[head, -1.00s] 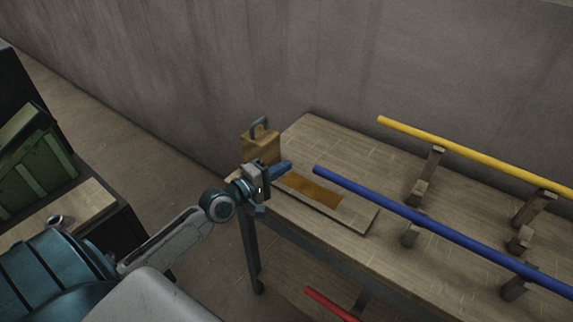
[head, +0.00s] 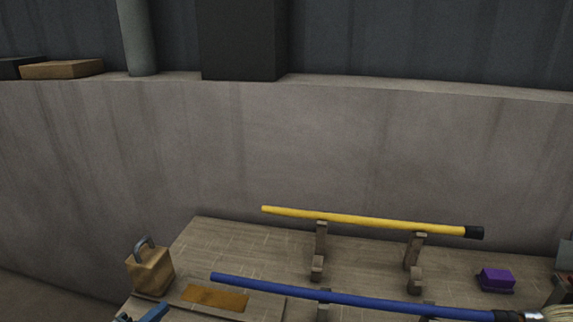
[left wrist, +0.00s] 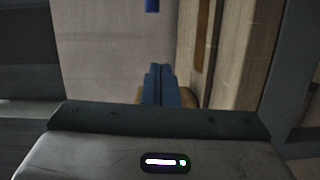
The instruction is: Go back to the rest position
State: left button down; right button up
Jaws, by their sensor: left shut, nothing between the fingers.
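My left gripper (head: 152,313) shows only in part at the bottom edge of the head view, in front of the wooden block with a grey handle (head: 150,273). In the left wrist view its two blue fingers (left wrist: 160,84) lie together, shut with nothing between them. The blue pole (head: 355,299) lies on wooden supports to the right of the gripper, apart from it. A blue end (left wrist: 152,5) shows at the top of the left wrist view. My right gripper is in neither current view.
The wooden table (head: 210,237) stands against a grey wall (head: 300,150). An orange strip (head: 216,298) lies near its left end. A yellow pole (head: 365,220) rests on supports behind the blue one. A purple block (head: 496,278) sits at the right.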

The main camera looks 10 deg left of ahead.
pick_arm(q)
jog(key=s+d+f+m+g+y, duration=0.2)
jog(key=s+d+f+m+g, duration=0.5)
jog(key=s+d+f+m, duration=0.25)
jog(key=s+a+f+m+g+y, duration=0.25)
jog(key=s+m+g+y, duration=0.3)
jog(key=s, duration=0.65)
notch_tip(320, 180, down, 29)
jog(key=a+g, duration=0.2)
jog(key=s+a+f+n, duration=0.1)
jog(key=s+f, duration=1.6)
jog(key=f, duration=0.2)
jog(key=shift+f+g+h, duration=0.35)
jog(key=shift+h, duration=0.1)
